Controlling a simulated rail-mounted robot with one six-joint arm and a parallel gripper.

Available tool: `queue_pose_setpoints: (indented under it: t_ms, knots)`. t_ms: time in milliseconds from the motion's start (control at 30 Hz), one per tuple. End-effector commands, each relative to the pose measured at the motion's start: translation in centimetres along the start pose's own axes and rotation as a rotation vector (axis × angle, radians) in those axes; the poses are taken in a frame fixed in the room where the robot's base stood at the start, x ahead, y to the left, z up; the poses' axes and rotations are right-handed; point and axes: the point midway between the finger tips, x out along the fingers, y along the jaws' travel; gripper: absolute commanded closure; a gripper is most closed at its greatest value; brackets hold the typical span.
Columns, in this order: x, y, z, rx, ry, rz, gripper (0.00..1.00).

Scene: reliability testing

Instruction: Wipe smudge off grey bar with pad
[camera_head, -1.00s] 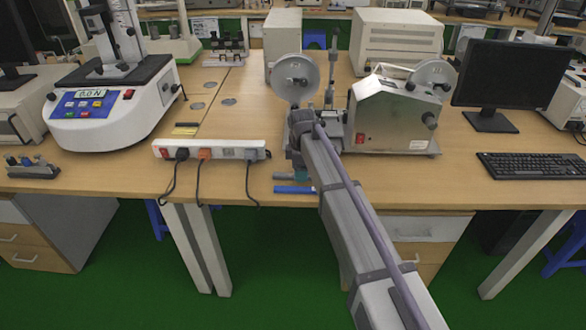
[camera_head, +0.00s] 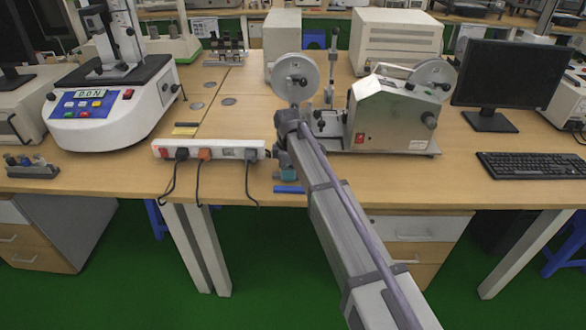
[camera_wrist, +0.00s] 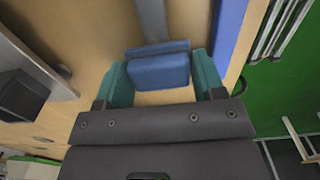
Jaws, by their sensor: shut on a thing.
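In the wrist view my gripper (camera_wrist: 160,72) has teal fingers shut on a blue pad (camera_wrist: 158,70). The grey bar (camera_wrist: 152,20) lies on the wooden desk and runs from the top of that view to the pad, which covers part of it. I cannot tell whether pad and bar touch. In the head view my gripper (camera_head: 288,174) is low at the desk's front edge, partly behind my arm, and mostly hides the grey bar. No smudge can be made out.
A blue bar (camera_head: 289,190) lies along the desk's front edge, beside the grey bar. A power strip (camera_head: 208,150) with cables is close on the left. A metal machine with reels (camera_head: 390,115) stands at the right. Bare desk (camera_head: 235,120) lies behind the strip.

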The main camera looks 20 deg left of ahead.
Motion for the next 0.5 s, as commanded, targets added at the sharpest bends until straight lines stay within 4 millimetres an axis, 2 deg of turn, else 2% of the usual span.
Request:
queue_pose_setpoints:
  t_ms: [233,500]
  knots:
    - [0.2,0.1,-2.6,-0.001,0.0,0.0,0.56]
    - [0.1,0.1,-2.8,0.0,0.001,0.0,0.56]
